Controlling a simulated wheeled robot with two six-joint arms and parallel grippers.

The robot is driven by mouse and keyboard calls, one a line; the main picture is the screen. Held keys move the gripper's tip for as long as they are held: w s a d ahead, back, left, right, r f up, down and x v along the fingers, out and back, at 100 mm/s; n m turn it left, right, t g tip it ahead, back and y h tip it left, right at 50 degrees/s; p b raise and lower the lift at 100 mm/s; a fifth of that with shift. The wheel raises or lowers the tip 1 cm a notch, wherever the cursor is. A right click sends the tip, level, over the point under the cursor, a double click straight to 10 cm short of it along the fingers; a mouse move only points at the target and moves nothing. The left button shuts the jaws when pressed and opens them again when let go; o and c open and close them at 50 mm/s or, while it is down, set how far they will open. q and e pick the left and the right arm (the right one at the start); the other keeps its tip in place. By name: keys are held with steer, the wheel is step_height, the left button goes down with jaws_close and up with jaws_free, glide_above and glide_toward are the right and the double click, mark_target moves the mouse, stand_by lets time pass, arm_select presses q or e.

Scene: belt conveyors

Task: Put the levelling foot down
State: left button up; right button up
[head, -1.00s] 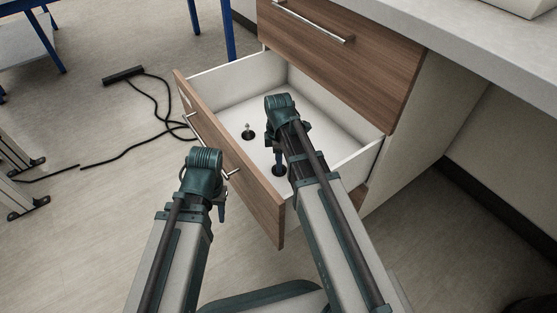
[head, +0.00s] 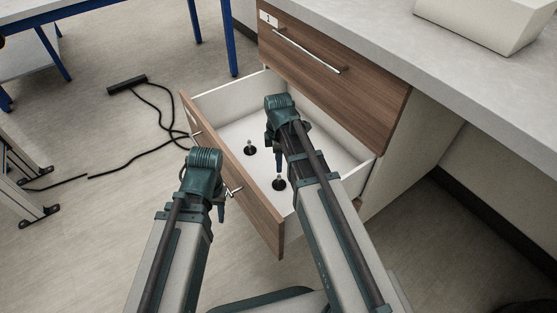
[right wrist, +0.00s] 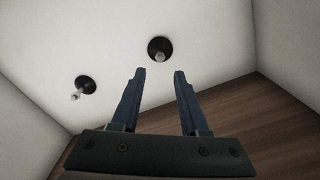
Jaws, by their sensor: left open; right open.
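Two levelling feet with black round bases and pale stems stand on the white floor of the open drawer (head: 318,128). The nearer foot (head: 279,184) is just below my right gripper (head: 278,168); the farther foot (head: 250,149) is to its left. In the right wrist view, one foot (right wrist: 160,48) lies just beyond the fingertips, and the other foot (right wrist: 85,84) is off to the left. My right gripper (right wrist: 160,72) is open, with nothing between its fingers. My left gripper (head: 222,208) is open outside the drawer front, near the drawer handle (head: 234,190).
The closed upper drawer (head: 340,75) and the grey worktop (head: 450,70) are at the right. The drawer walls surround my right gripper. A black power strip (head: 127,84) with its cable lies on the floor at the left. A blue-legged table stands at the back left.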

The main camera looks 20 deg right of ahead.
steer(key=shift+r+p, duration=1.35)
steer(key=shift+r, duration=0.6)
steer(key=s+a+r+m+p, duration=0.3)
steer(key=s+r+m+p, duration=0.1)
steer(key=r+p, duration=0.5)
steer(key=s+a+r+m+p, duration=0.4)
steer(key=s+r+p, duration=0.1)
steer(key=r+p, duration=0.4)
steer(key=s+a+r+m+h+p, duration=0.1)
steer(key=s+a+r+m+p, duration=0.2)
steer(key=r+p, duration=0.6)
steer(key=shift+s+a+r+m, duration=0.2)
steer(key=shift+s+m, duration=0.4)
steer(key=shift+s, duration=0.6)
steer(key=shift+f, duration=0.1)
